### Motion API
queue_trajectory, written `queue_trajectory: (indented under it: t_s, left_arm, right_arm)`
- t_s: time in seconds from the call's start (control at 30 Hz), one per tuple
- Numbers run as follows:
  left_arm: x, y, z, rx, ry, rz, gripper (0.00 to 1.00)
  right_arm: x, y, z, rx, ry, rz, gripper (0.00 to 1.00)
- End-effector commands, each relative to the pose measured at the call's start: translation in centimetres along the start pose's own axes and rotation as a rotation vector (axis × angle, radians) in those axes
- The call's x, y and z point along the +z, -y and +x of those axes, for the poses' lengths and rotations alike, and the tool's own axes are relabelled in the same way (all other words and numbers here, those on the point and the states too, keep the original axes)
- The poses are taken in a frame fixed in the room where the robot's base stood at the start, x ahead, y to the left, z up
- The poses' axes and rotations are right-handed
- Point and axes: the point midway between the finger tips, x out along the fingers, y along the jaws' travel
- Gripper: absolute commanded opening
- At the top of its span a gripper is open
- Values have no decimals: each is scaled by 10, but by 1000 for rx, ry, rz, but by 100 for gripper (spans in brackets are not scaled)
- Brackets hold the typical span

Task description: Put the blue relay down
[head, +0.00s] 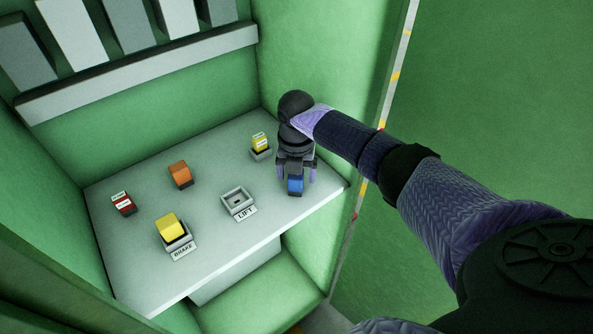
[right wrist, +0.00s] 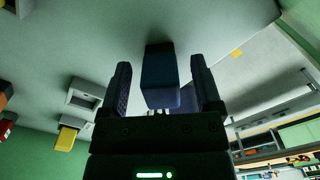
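The blue relay (head: 295,185) stands on the grey shelf (head: 215,250) near its right end. It also shows in the right wrist view (right wrist: 158,75), between my right fingers. My right gripper (head: 296,170) is over the relay, and its fingers (right wrist: 162,88) are spread on either side of it. A gap shows between each finger and the relay, so the gripper is open. Part of the relay's top is hidden by the gripper in the head view. The empty socket labelled LIFT (head: 238,202) is to the left of the relay. My left gripper is not in view.
A yellow relay (head: 170,228) sits in the BRAKE socket. A smaller yellow relay (head: 260,141) sits in a socket at the back. An orange block (head: 180,174) and a red block (head: 123,203) are on the left. Green walls close in the shelf at the back and right.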

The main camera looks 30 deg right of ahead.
Motion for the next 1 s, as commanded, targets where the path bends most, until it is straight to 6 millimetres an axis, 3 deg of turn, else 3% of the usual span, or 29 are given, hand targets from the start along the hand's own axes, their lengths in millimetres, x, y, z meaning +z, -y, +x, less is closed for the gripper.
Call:
queue_trajectory:
  t_s: [0.27, 0.6, 0.7, 1.0]
  left_arm:
    - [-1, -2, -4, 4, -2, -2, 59]
    - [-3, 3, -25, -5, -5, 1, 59]
    - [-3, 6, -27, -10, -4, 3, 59]
    - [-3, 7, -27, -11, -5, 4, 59]
  right_arm:
    - [0, 0, -6, 1, 1, 0, 82]
    - [1, -1, -95, 4, 5, -1, 82]
    - [0, -1, -113, 3, 2, 0, 82]
    - [0, 0, -124, 0, 0, 1, 82]
